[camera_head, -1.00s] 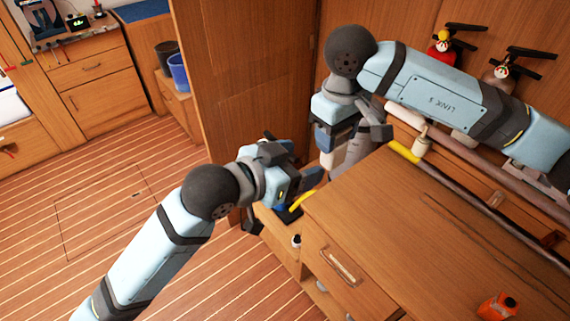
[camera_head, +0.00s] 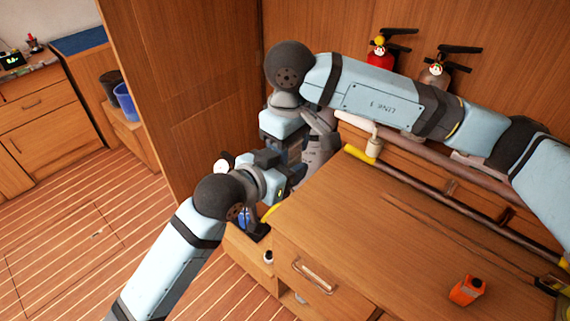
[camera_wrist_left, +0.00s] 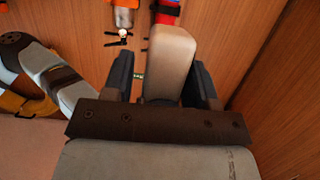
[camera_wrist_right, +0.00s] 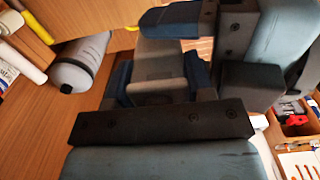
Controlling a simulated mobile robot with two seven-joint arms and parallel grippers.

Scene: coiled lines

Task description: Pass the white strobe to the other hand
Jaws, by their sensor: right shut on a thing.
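The white strobe shows as a pale beige block between the fingers of my left gripper (camera_wrist_left: 163,82) in the left wrist view (camera_wrist_left: 172,60). The left fingers are open on either side of it, with a gap at the left finger. In the right wrist view the strobe (camera_wrist_right: 157,62) looks grey in shade and sits between the fingers of my right gripper (camera_wrist_right: 157,85), which is shut on it. The left gripper's fingers reach across beyond it there. In the head view the two grippers meet left of the counter, and the strobe is mostly hidden by them.
The wooden counter (camera_head: 400,245) carries an orange bottle (camera_head: 467,290). A grey cylinder (camera_wrist_right: 85,60) lies close to the grippers. A red extinguisher (camera_head: 381,55) and a grey one (camera_head: 436,75) are at the back wall. A tall wooden panel (camera_head: 190,75) stands behind the grippers. The floor at left is clear.

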